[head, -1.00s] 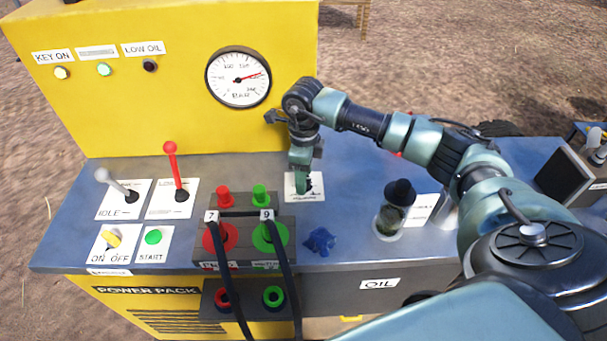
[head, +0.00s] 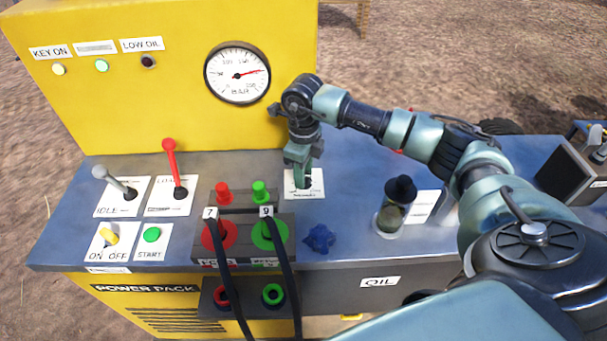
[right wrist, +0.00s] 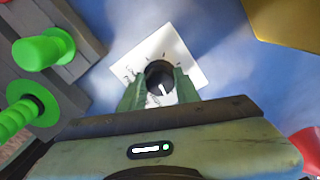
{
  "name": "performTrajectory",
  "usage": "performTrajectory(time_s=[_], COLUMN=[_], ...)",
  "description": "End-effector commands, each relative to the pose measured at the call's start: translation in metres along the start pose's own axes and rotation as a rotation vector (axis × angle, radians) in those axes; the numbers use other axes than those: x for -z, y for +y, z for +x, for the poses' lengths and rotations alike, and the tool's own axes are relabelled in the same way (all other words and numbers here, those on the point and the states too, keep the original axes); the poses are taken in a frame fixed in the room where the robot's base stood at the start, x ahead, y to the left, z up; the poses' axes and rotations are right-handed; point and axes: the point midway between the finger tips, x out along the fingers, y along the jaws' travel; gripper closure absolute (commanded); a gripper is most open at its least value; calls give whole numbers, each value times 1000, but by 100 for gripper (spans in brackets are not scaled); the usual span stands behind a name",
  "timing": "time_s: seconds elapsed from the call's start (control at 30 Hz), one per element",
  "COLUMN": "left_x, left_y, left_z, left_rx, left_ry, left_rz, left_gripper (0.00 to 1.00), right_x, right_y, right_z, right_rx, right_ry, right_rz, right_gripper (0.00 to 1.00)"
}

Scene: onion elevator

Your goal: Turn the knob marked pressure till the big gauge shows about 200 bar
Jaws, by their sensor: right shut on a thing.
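The pressure knob (right wrist: 160,78) is black with a white pointer line and stands on a white label plate (head: 312,192) with small print. My right gripper (head: 303,182) comes down on it from above; in the right wrist view its green fingers (right wrist: 159,90) close on both sides of the knob. In the head view the fingers mostly hide the knob. The big gauge (head: 237,74) is round and white, marked BAR. Its red needle points right and slightly up, around 200, though the small numbers are hard to read. My left gripper is not in view.
Red and green hose couplings (head: 245,240) with black hoses stand left of the knob. A blue star-shaped knob (head: 319,239) is in front, and a glass jar with a black cap (head: 397,205) to the right. Two levers (head: 172,170) stand at left. The yellow panel rises behind.

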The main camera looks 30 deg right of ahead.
Motion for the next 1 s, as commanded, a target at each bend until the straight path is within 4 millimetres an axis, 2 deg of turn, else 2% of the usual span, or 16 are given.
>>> performTrajectory(time_s=[0.17, 0.2, 0.27, 0.57, 0.67, 1.0], left_x=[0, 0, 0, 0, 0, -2], left_y=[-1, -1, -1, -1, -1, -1], left_z=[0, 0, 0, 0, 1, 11], left_rx=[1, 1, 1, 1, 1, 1], left_ry=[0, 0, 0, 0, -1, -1], left_rz=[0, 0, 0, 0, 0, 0], left_gripper=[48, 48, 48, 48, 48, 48], right_x=[0, 0, 0, 0, -1, -1], right_y=[0, 0, 0, 0, -1, -1], right_z=[-1, -1, -1, -1, -6, -60], right_rx=[1, 1, 1, 1, 1, 3], right_ry=[-2, -2, -2, -1, -3, -4], right_rz=[-1, -1, -1, -2, -2, -2], right_gripper=[100, 63, 47, 47, 47, 47])
